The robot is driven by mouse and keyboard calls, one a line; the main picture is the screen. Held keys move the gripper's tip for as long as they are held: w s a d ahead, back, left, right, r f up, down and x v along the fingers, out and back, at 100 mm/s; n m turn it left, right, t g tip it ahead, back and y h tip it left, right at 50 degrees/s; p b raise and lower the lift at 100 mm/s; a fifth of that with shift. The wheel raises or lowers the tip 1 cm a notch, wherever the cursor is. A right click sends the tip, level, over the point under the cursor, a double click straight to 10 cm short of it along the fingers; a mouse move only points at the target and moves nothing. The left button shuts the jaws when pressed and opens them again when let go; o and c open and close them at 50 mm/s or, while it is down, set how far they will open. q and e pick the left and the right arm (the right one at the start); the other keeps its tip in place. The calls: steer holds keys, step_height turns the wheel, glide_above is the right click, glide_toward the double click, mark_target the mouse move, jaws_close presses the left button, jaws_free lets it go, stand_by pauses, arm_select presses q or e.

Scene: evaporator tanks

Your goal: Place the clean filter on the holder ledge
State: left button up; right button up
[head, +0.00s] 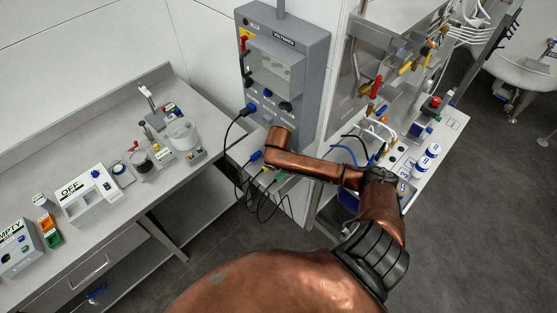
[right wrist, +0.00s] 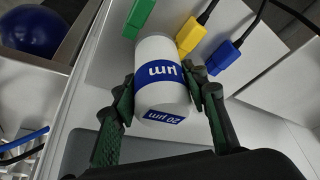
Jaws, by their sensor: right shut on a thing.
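A white filter cylinder with a blue band and a blue "20 µm" label (right wrist: 163,72) is between the fingers of my right gripper (right wrist: 165,103) in the right wrist view. The fingers are shut on its two sides. A pale grey surface (right wrist: 104,80) lies behind the filter; I cannot tell whether the filter touches it. In the head view, my copper forearm reaches left towards a small pale shelf (head: 238,148) under a grey panel, and hides the filter and the right gripper. I cannot tell for certain which surface is the holder ledge. My left gripper is not in view.
Green (right wrist: 138,17), yellow (right wrist: 190,37) and blue (right wrist: 232,57) cable plugs sit close to the filter. The grey voltmeter panel (head: 315,45) rises behind. More white and blue cylinders (head: 432,154) stand on the right bench. A left counter (head: 125,205) carries several devices.

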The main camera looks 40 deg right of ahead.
steer(key=f, duration=0.2)
steer(key=shift+d+f, duration=0.2)
steer(key=shift+f, duration=0.1)
steer(key=shift+f, duration=0.2)
steer(key=o, duration=1.2)
steer(key=shift+o, duration=0.2)
steer(key=shift+r, duration=0.15)
